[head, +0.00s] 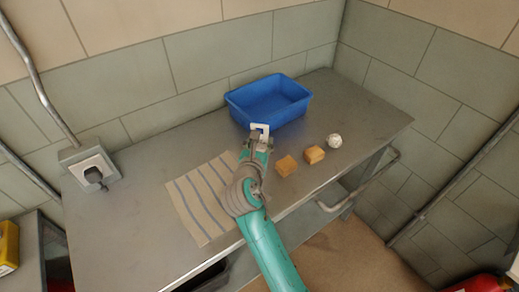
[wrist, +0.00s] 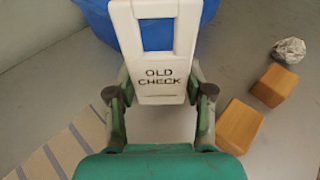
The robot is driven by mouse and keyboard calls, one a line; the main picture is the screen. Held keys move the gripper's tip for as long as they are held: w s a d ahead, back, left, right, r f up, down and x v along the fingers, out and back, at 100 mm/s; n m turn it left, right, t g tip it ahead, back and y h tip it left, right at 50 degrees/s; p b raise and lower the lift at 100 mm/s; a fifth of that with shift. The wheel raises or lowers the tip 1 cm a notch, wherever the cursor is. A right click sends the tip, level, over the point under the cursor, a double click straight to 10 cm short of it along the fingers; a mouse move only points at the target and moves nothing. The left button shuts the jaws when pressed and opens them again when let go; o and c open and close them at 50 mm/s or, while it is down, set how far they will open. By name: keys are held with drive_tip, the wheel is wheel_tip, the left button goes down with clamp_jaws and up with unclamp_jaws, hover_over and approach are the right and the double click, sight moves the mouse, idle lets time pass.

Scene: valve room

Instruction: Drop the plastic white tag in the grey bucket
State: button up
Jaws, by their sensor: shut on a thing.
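The white plastic tag (head: 260,127) is held upright in my gripper (head: 258,143), above the bench in front of the blue tub. In the wrist view the tag (wrist: 158,85) reads "OLD CHECK" and has a square opening through which blue shows. My gripper (wrist: 160,95) is shut on the tag's lower sides, one finger at each side. I see no clearly grey bucket. A dark container (head: 212,277) shows partly below the bench's front edge, mostly hidden by the bench; I cannot tell what it is.
A blue tub (head: 235,110) stands at the back of the metal bench (head: 130,185). Two tan blocks (head: 286,165) (head: 314,155) and a crumpled silvery ball (head: 334,141) lie right of my gripper. A striped cloth (head: 205,200) lies left. A rail (head: 365,180) runs along the bench's right front.

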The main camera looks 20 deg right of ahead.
drive_tip(key=shift+f, duration=1.6)
drive_tip(key=shift+f, duration=0.1)
drive_tip(key=o, duration=1.2)
drive_tip(key=shift+o, duration=0.2)
